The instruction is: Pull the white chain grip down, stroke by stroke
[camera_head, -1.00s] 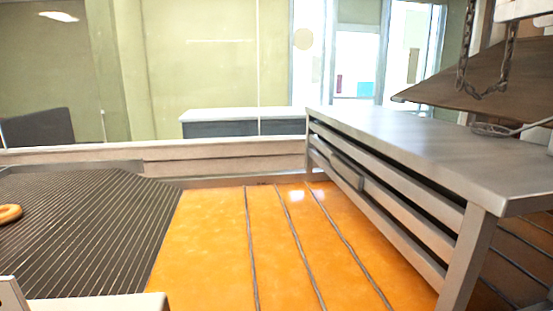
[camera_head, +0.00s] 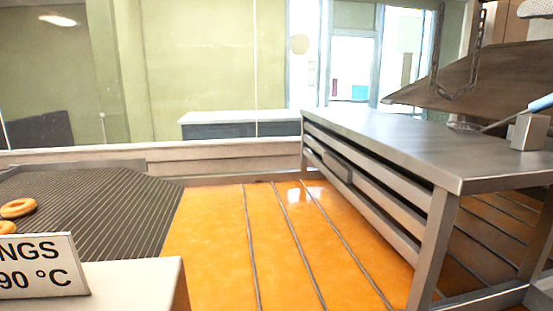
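A dark metal chain (camera_head: 436,62) hangs in a loop at the upper right, above the far end of a grey metal table. A white piece (camera_head: 534,8) shows at the top right corner, cut off by the frame; I cannot tell whether it is the chain grip. My gripper is not in view.
The grey metal table (camera_head: 400,138) stands at right, with a small metal block (camera_head: 528,132) and a blue-handled tool (camera_head: 540,104) on it. A brown sloped panel (camera_head: 490,75) rises behind. A ribbed dark conveyor (camera_head: 100,205) with ring-shaped pieces (camera_head: 17,208) lies left. A temperature sign (camera_head: 40,266) stands front left.

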